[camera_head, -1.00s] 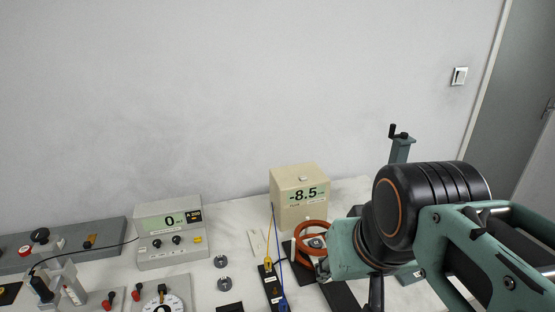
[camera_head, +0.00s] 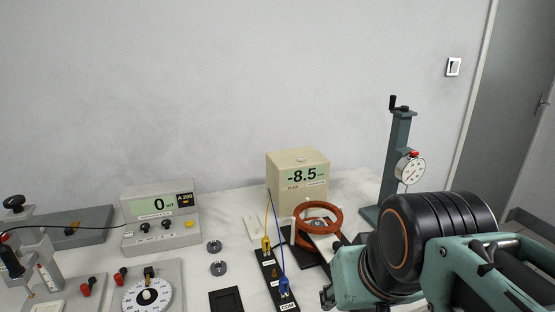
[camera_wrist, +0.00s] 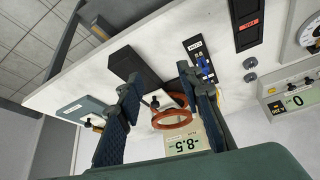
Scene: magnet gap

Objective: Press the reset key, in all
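No label reading "reset" is legible. A grey meter (camera_head: 160,217) reading 0 mT stands at the back left, with a yellow key (camera_head: 189,223) and dark knobs on its front. A beige box (camera_head: 297,180) reading -8.5 stands right of it, with a small pale round piece on top. The box also shows upside down in the wrist view (camera_wrist: 184,143). My gripper shows in the wrist view (camera_wrist: 158,77) with its two fingers wide apart and nothing between them touching both. The orange-red ring (camera_wrist: 172,112) appears beyond the fingers. In the head view my arm hides the gripper's fingertips.
A green stand (camera_head: 398,150) with a dial gauge (camera_head: 410,169) rises right of the box. A black terminal strip (camera_head: 271,272) with yellow and blue leads lies in front. Two grey discs, a dial unit (camera_head: 150,295) and a dark square (camera_head: 226,301) lie further left.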

